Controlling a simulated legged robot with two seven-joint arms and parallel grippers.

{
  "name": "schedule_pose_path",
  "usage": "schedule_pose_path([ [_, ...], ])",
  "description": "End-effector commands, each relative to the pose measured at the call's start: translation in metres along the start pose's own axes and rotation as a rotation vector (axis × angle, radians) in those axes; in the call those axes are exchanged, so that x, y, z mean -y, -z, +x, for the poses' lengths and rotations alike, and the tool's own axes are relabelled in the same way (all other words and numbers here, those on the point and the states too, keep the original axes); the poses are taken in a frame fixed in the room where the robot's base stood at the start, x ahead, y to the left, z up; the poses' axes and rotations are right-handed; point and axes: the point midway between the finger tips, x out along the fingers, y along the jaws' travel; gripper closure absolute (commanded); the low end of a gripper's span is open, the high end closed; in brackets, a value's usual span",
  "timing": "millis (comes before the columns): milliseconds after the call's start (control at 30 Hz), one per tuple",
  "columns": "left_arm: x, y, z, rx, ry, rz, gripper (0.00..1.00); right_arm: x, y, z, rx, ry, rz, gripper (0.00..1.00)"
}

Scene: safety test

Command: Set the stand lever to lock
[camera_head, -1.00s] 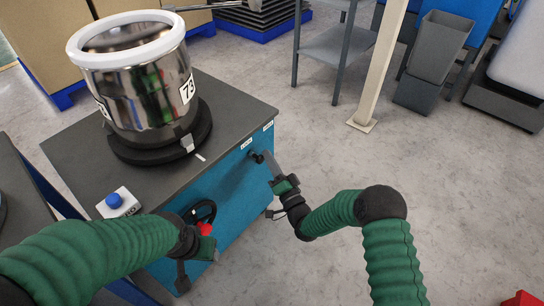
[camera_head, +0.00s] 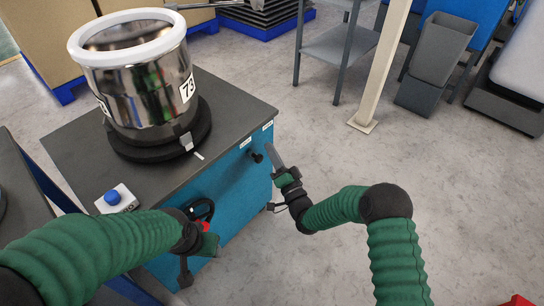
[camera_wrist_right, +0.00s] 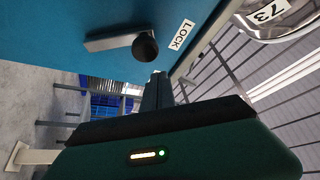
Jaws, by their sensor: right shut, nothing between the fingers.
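The stand lever is a grey bar with a round black knob (camera_wrist_right: 145,47) on the blue cabinet face. In the right wrist view the knob end lies near the LOCK label (camera_wrist_right: 181,35). In the head view the black knob (camera_head: 256,157) shows below two small white labels, too small to read there. My right gripper (camera_head: 272,153) is shut and empty, just right of the knob and apart from it. Its dark fingers (camera_wrist_right: 157,92) also show in the wrist view, beside the lever. My left gripper (camera_head: 186,272) hangs before the cabinet front; its jaws are unclear.
A shiny vessel (camera_head: 150,95) marked 73 stands on the cabinet's dark top (camera_head: 75,150). A black loop (camera_head: 203,208) is near my left gripper. A cream post (camera_head: 378,70) stands behind open floor at the right.

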Motion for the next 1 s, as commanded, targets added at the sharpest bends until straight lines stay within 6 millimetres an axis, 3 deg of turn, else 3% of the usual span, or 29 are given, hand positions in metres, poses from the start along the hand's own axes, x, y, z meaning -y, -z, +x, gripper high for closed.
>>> schedule_pose_path([
  [33, -0.001, 0.002, -0.008, 0.0, 0.0, 0.001, 0.45, 0.006, 0.007, 0.002, -0.002, -0.001, 0.001, 1.0],
  [200, -0.001, 0.007, -0.03, -0.001, 0.0, 0.002, 0.45, 0.005, 0.006, -0.043, -0.001, -0.007, -0.002, 1.0],
  [500, 0.0, 0.01, -0.044, 0.0, 0.0, 0.0, 0.45, 0.0, 0.005, -0.092, -0.004, -0.002, -0.003, 1.0],
  [1000, 0.0, 0.01, -0.043, 0.0, 0.0, 0.001, 0.45, -0.001, 0.004, -0.096, -0.005, 0.0, -0.005, 1.0],
])
